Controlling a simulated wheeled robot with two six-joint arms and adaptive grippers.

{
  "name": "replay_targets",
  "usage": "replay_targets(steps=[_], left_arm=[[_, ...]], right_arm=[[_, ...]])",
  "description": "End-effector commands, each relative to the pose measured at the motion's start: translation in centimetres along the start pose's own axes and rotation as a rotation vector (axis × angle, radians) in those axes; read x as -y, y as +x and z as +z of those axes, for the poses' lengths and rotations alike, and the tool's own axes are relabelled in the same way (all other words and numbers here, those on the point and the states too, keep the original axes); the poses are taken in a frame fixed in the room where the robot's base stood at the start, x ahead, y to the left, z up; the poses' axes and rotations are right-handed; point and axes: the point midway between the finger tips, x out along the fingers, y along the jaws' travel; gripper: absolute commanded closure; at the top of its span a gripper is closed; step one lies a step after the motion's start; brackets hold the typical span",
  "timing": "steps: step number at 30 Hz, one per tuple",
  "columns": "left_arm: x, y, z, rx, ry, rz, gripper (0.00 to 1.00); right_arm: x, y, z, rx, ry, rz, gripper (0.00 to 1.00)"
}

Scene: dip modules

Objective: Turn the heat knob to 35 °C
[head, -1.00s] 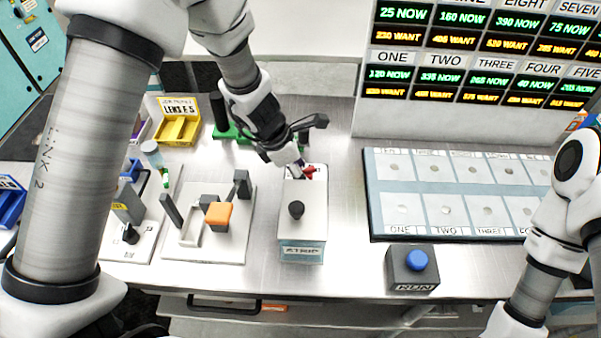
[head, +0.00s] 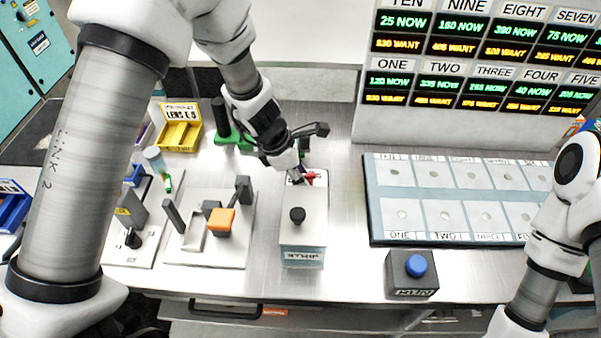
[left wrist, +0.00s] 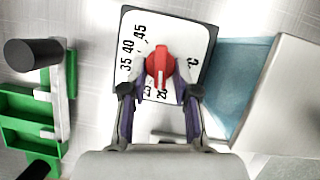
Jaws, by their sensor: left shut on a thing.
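The red heat knob (left wrist: 160,66) sits on a white dial plate (left wrist: 180,25) with printed numbers; I can read 35, 40 and 45 on its left side.
The STRIP box (head: 304,235) stands right in front of the dial. A green rack (left wrist: 28,102) is to its left. A fixture with an orange block (head: 221,220), a yellow LENS bin (head: 180,132), a RUN button box (head: 412,274) and a numbered tray (head: 372,205) share the bench.

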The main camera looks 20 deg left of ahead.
Motion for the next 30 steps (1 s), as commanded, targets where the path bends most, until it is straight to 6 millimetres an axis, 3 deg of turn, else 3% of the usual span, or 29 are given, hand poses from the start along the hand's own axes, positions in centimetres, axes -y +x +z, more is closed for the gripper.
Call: replay_targets(steps=[15,30], left_arm=[[-0.5,-0.1,0.1,-0.001,0.398,-0.17,1.0],[-0.9,0.4,0.4,0.0,0.837,-0.353,1.0]], right_arm=[[0.0,-4.3,0.0,0.0,0.0,0.0,0.6],[0.0,-5.3,0.0,0.0,0.0,0.0,0.6]])
